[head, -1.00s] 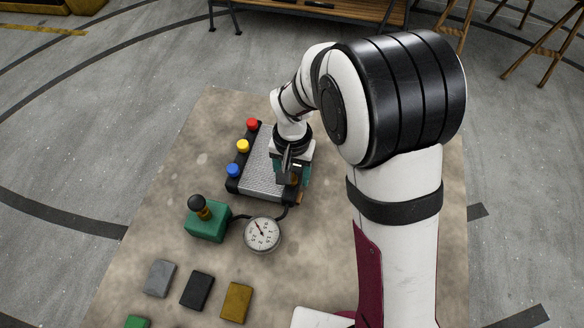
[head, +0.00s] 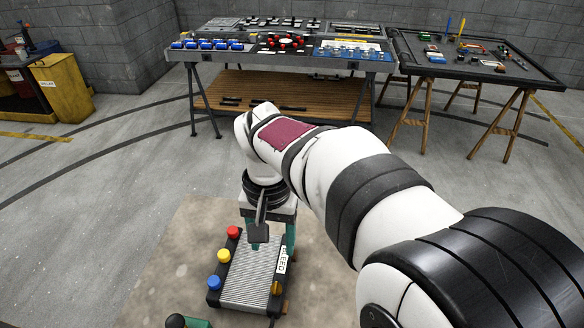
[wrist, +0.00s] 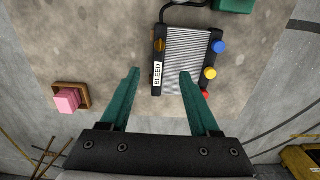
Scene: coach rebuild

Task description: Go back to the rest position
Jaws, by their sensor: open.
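The unit has a red knob (head: 233,232), a yellow knob (head: 223,255), a blue knob (head: 214,282), a brass valve (head: 276,288) and a BLEED label (head: 283,260).
A pink block on a wooden base (wrist: 68,99) sits left in the wrist view. A green box with a black knob (head: 190,322) is cut off at the head view's bottom. Workbenches (head: 290,60) stand at the back. Bare floor (head: 130,165) lies left.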

